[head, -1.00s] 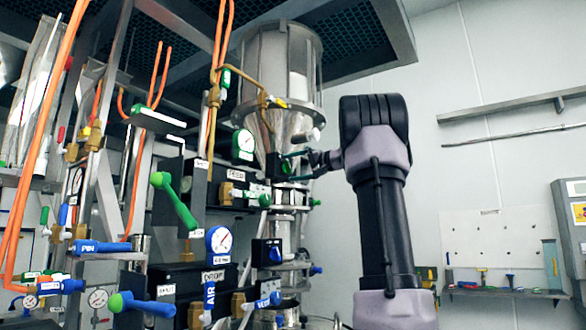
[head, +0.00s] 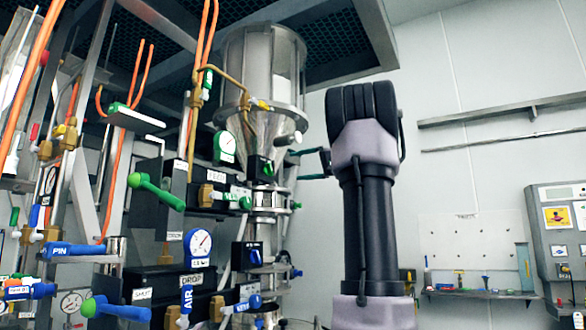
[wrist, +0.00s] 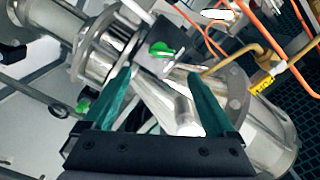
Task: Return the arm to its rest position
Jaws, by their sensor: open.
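My arm (head: 372,215) stands upright right of centre in the head view, between the sifter and the right wall. My gripper (wrist: 158,92) shows in the wrist view as two teal fingers set wide apart, open, with nothing held between them. In the head view one teal finger (head: 308,151) shows left of the arm; the rest is largely hidden behind it. The sifter's steel hopper (head: 262,70) is left of the arm. In the wrist view the steel cone and a green knob (wrist: 161,49) lie beyond the fingers. I cannot tell how far off they are.
Pipes, gauges and valves crowd the left, with a green lever (head: 155,192) and a blue-green lever (head: 115,309) sticking out. A dark overhead grille frame (head: 340,40) hangs above. A tool shelf (head: 480,293) and a grey control box (head: 560,235) are at right. The space right of my arm looks clear.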

